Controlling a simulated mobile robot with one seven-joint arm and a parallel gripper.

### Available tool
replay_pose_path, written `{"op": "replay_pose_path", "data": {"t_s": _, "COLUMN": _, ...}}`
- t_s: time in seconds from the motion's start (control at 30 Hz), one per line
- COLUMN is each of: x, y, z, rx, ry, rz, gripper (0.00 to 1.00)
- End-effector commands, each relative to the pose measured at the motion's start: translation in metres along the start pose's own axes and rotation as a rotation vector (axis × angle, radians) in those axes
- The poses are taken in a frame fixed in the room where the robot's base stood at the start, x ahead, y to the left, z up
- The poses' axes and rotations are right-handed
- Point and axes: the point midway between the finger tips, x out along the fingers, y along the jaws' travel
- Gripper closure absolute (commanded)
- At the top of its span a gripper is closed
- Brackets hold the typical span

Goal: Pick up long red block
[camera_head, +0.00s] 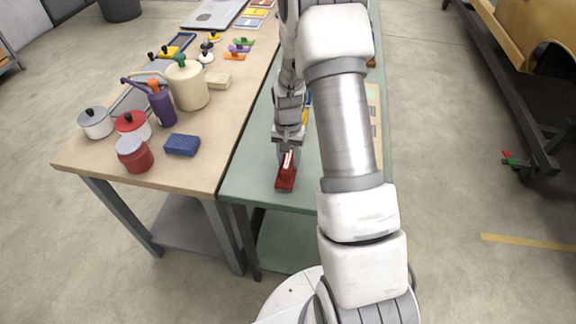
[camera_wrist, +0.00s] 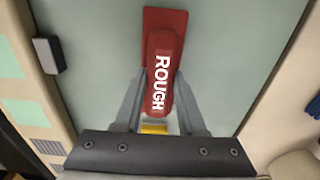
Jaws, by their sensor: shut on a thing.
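The long red block (camera_head: 286,178) is at the near end of the green table, below my gripper (camera_head: 288,152). In the wrist view the red block (camera_wrist: 164,48) has a flat base and a raised narrower part with the white word "ROUGH". My gripper (camera_wrist: 157,95) is shut on this raised part, with one grey finger on each side. The base sticks out beyond the fingertips. I cannot tell whether the block touches the table top.
The wooden table (camera_head: 205,165) on the left holds a blue sponge (camera_head: 182,145), a red jar (camera_head: 134,156), pots and bottles. A small dark block (camera_wrist: 48,55) lies left in the wrist view. Something yellow (camera_wrist: 153,128) shows between the fingers.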

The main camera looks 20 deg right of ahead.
Motion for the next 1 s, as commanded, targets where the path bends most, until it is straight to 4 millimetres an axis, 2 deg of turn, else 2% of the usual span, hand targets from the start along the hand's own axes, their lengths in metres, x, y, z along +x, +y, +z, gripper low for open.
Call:
{"op": "replay_pose_path", "data": {"t_s": 0.47, "x": -0.007, "y": 0.0, "z": -0.001, "rx": 0.0, "ry": 0.003, "rz": -0.001, "gripper": 1.0}}
{"op": "replay_pose_path", "data": {"t_s": 0.57, "x": -0.016, "y": 0.0, "z": -0.001, "rx": 0.0, "ry": 0.003, "rz": -0.001, "gripper": 1.0}}
{"op": "replay_pose_path", "data": {"t_s": 0.73, "x": -0.045, "y": -0.001, "z": -0.001, "rx": -0.001, "ry": 0.005, "rz": -0.002, "gripper": 1.0}}
{"op": "replay_pose_path", "data": {"t_s": 1.0, "x": -0.076, "y": 0.013, "z": -0.06, "rx": 0.002, "ry": 0.005, "rz": -0.001, "gripper": 1.0}}
